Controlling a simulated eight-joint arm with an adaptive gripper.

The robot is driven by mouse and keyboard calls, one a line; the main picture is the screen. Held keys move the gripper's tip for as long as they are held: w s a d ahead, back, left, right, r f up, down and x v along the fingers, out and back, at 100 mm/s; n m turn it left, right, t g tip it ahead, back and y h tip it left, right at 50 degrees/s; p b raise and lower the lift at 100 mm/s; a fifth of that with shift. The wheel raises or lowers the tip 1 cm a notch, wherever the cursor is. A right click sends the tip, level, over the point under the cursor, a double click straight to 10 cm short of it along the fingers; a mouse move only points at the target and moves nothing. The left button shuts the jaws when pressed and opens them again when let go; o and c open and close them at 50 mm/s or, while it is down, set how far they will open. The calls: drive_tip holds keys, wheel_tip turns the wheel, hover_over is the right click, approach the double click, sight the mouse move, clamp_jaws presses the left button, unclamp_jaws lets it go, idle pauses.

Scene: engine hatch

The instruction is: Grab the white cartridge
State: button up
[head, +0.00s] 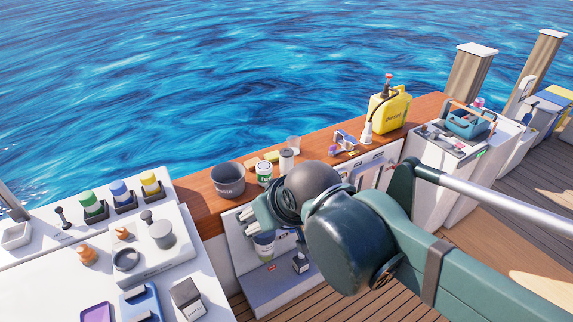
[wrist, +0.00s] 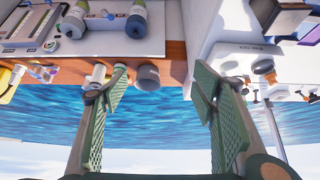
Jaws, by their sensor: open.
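My gripper (wrist: 160,84) is open and empty, its two green padded fingers wide apart in the wrist view, which is upside down. In the head view, my wrist covers much of the open hatch in the bench. A white canister with a dark band (head: 264,245) stands inside the hatch, partly hidden by my gripper. In the wrist view, two cylinders with pale ends, a left one (wrist: 76,18) and a right one (wrist: 137,20), show at the top, beyond the left finger and apart from it. I cannot tell which of these is the white cartridge.
A grey bucket (head: 228,180), a green-labelled can (head: 264,174) and a yellow jug (head: 389,111) stand on the wooden ledge. A small dark-and-white bottle (head: 300,262) sits in the hatch. The white counter (head: 60,262) at left holds several small parts. Water lies beyond the ledge.

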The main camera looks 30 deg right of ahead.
drive_tip(key=shift+w, duration=0.1)
drive_tip(key=m+g+h, duration=0.3)
drive_tip(key=m, duration=0.4)
hover_over(286, 154)
drive_tip(key=s+a, duration=0.9)
drive_tip(key=a, duration=0.3)
wheel_tip(286, 154, down, 7)
drive_tip(key=w+d+f+m, duration=0.1)
drive_tip(key=w+d+f, duration=0.1)
drive_tip(key=d+f, duration=0.1)
drive_tip(key=w+d+f, duration=0.3)
drive_tip(key=d+f, duration=0.1)
drive_tip(key=f, duration=0.1)
drive_tip(key=w+d+f+m+g, duration=0.1)
drive_tip(key=w+d+f, duration=0.1)
drive_tip(key=f, duration=0.3)
drive_tip(key=shift+w+d+m+p, duration=0.3)
drive_tip(key=shift+w+d+p, duration=0.1)
drive_tip(key=shift+d, duration=0.35)
drive_tip(key=shift+w+d+f, duration=0.15)
drive_tip(key=shift+d+f, duration=0.2)
drive_tip(key=shift+f, duration=0.15)
drive_tip(key=shift+x, duration=1.25)
